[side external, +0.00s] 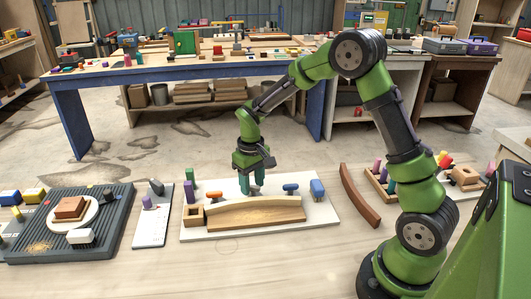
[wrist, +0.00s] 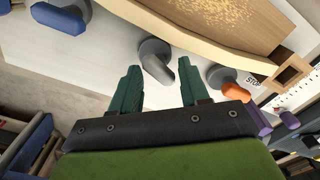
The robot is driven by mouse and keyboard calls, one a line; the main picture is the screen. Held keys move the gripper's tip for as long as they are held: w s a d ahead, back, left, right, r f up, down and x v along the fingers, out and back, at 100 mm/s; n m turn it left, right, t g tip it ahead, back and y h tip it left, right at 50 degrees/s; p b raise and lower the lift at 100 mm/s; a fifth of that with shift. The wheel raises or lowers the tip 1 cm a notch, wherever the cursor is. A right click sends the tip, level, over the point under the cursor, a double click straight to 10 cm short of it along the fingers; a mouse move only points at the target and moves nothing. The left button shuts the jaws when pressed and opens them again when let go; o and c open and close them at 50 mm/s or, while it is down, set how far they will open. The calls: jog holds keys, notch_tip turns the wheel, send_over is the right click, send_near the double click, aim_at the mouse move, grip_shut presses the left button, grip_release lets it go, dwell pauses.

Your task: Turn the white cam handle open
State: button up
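The white cam handle (wrist: 160,68) looks pale grey in the wrist view, on a round grey cam, and points down toward my gripper. My gripper (wrist: 160,64) is open, with one green finger on each side of the handle. I see gaps on both sides, so the fingers do not appear shut on it. In the side view my gripper (side external: 252,186) points down over the white board (side external: 320,215), behind the curved wooden stringer (side external: 260,212).
A loose brown curved strip (side external: 358,195) lies right of the board. A grey tray (side external: 60,245) is far left.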

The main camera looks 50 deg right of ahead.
aim_at(252, 185)
jog(key=m, duration=0.7)
notch_tip(252, 185, up, 17)
jog(key=s+a+r+n+t+y, duration=0.1)
jog(key=s+a+n+t, duration=0.1)
jog(key=s, duration=0.7)
jog(key=s+a+r+n+t+y, duration=0.1)
jog(key=s+a+t, duration=0.4)
jog(key=s, duration=0.5)
jog(key=shift+s+a+r+n, duration=0.15)
jog(key=shift+a+r+n, duration=0.3)
jog(key=shift+n, duration=0.45)
jog(key=shift+f, duration=0.2)
